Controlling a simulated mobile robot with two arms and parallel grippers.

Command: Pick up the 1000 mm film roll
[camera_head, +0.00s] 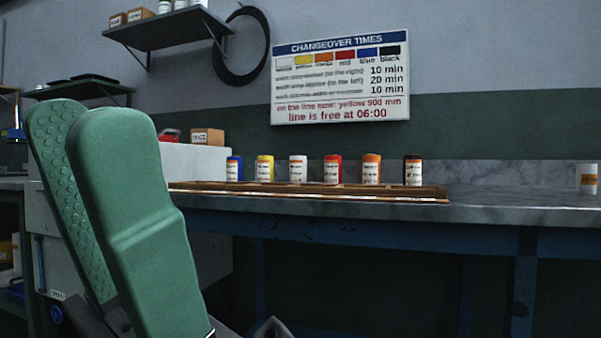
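I cannot make out a roll marked 1000 mm in the head view. My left gripper (84,115), with long green fingers, is large in the left foreground. Its fingers stand upright and a little apart, and the bumpy inner pad of one shows. I see nothing held between them. The fingers hide part of the bench and whatever lies behind them. My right gripper is not in view.
A grey bench (500,208) runs across, with a low brown rack (310,191) on it. Several coloured, labelled containers (332,170) stand in a row behind it. A white cup (587,180) stands right. A changeover board (340,80) hangs above. The bench's right part is mostly clear.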

